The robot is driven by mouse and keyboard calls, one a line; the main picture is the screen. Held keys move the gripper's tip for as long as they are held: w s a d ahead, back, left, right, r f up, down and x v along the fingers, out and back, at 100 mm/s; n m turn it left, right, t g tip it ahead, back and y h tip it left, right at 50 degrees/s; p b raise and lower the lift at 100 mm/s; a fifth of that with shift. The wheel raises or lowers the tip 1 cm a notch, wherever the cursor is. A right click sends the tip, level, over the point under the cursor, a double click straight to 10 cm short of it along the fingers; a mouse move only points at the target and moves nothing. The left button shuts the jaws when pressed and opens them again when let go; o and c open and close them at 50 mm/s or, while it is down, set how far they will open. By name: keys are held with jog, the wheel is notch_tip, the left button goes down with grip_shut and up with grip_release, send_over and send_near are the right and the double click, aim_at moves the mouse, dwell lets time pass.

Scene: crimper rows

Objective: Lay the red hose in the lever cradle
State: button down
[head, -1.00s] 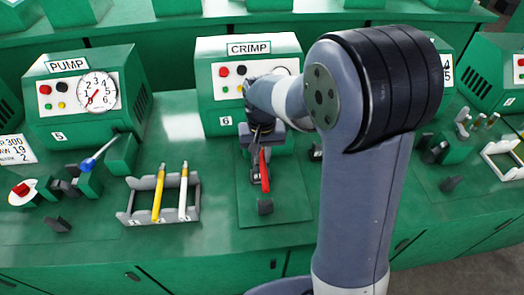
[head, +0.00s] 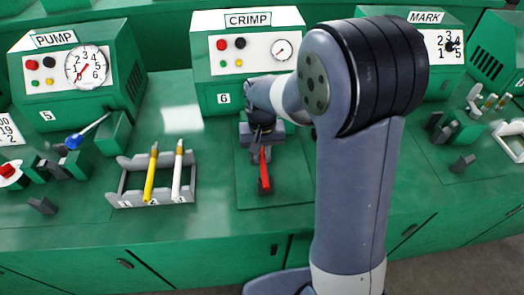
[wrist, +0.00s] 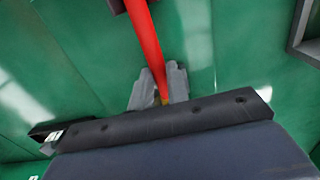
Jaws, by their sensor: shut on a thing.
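The red hose (head: 264,169) is in front of the CRIMP machine (head: 248,60), its length running toward the front edge of the bench. In the wrist view my gripper (wrist: 160,88) is shut on the end of the red hose (wrist: 147,45), where a bit of yellow shows. The hose's near end is over or against a small dark block (head: 264,189); I cannot tell whether it touches. I cannot clearly make out which part is the lever cradle.
A grey rack (head: 126,201) left of the hose holds a yellow stick (head: 151,175) and a white stick (head: 178,172). The PUMP machine (head: 75,75) is at left and the MARK machine (head: 437,50) at right. Bench between rack and crimp station is clear.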

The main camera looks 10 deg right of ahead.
jog(key=c, duration=1.3)
grip_release()
notch_tip(320, 180, up, 11)
jog(key=shift+f, duration=0.1)
notch_tip(320, 180, down, 11)
jog(key=shift+s+r, duration=0.1)
notch_tip(320, 180, up, 4)
jog(key=p, duration=0.3)
jog(key=shift+r, duration=0.15)
jog(key=shift+r+p, duration=0.75)
jog(key=shift+r, duration=0.2)
